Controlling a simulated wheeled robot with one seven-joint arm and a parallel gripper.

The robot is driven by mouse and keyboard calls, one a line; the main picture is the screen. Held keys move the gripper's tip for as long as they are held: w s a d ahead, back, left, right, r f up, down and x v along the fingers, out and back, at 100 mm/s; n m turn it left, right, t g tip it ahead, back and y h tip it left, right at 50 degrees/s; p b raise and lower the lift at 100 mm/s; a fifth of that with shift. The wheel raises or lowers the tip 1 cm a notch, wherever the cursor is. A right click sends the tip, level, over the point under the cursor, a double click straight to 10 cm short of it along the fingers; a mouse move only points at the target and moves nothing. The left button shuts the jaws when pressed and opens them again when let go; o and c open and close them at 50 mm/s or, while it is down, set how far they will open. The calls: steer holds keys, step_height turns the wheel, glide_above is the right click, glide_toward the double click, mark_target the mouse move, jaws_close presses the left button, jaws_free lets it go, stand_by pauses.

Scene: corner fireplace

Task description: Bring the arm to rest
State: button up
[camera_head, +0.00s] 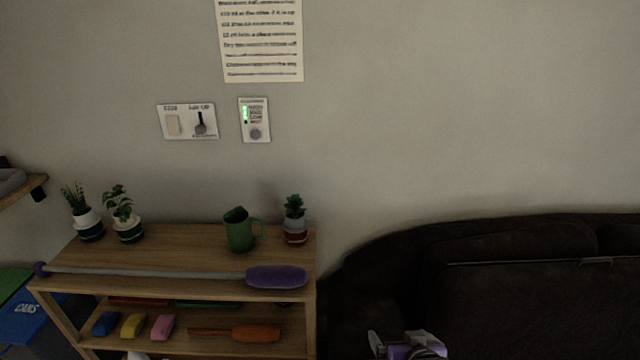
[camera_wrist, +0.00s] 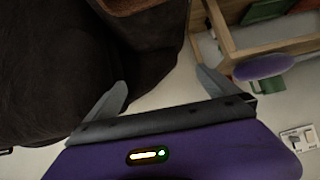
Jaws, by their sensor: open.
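My gripper (camera_head: 400,345) shows at the bottom edge of the head view, in front of the dark sofa and to the right of the wooden shelf. In the wrist view my gripper (camera_wrist: 165,90) has its two grey fingers spread wide apart, with nothing between them. The rest of the arm is out of the head view.
A dark sofa (camera_head: 540,285) fills the lower right. The wooden shelf (camera_head: 190,258) bears a long purple-headed duster (camera_head: 276,277), a green mug (camera_head: 238,232) and potted plants. Wall switches (camera_head: 187,121) and a dial panel (camera_head: 254,120) are above it. The right wall is bare.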

steer(key=s+r+t, duration=0.1)
steer(key=s+r, duration=0.4)
steer(key=s, duration=0.9)
steer(key=s+d+r+t, duration=0.1)
steer(key=s+r, duration=0.4)
steer(key=s, duration=0.9)
steer(key=s+r+t, duration=0.2)
steer(key=s+r, duration=0.3)
steer(key=s, duration=0.9)
steer(key=shift+s+d+t+h, duration=0.3)
steer(key=shift+s+d, duration=0.05)
